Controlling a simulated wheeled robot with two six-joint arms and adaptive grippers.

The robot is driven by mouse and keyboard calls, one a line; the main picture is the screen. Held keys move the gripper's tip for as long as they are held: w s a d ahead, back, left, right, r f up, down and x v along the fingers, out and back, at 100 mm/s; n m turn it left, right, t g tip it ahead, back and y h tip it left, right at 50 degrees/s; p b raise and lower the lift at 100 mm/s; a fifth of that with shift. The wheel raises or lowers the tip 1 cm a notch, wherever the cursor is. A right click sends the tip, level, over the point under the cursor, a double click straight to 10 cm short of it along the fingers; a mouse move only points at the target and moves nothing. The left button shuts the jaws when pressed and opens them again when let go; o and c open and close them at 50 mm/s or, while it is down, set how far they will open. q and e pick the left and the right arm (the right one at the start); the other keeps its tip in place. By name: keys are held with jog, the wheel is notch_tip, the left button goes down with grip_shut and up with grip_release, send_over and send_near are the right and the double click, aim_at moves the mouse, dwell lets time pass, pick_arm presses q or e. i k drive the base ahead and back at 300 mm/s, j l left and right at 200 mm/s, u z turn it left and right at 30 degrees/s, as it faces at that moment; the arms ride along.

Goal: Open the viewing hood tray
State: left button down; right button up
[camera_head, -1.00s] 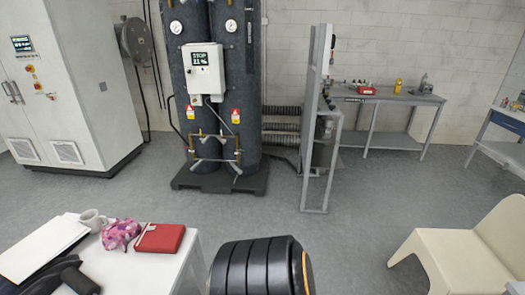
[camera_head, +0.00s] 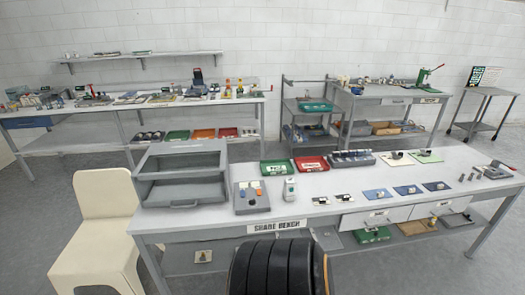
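A grey box-like unit (camera_head: 140,190), which looks like the viewing hood, stands at the left end of the long workbench labelled "SHARE BENCH". It has a sloped frame on top and a recessed, dark inside. A small handle shows low on its front. Whether its tray is out or in is hard to tell at this size. Neither of my grippers is in view. A black ribbed part of my own body shows at the bottom middle, in front of the bench.
The workbench (camera_head: 330,184) carries a grey control box (camera_head: 251,207) with coloured buttons beside the unit, then trays and small parts. A cream chair (camera_head: 97,235) stands at its left front. More benches line the back wall. Floor is free between the bench rows.

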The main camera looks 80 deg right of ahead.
aim_at(172, 192)
jog(key=z, duration=1.75)
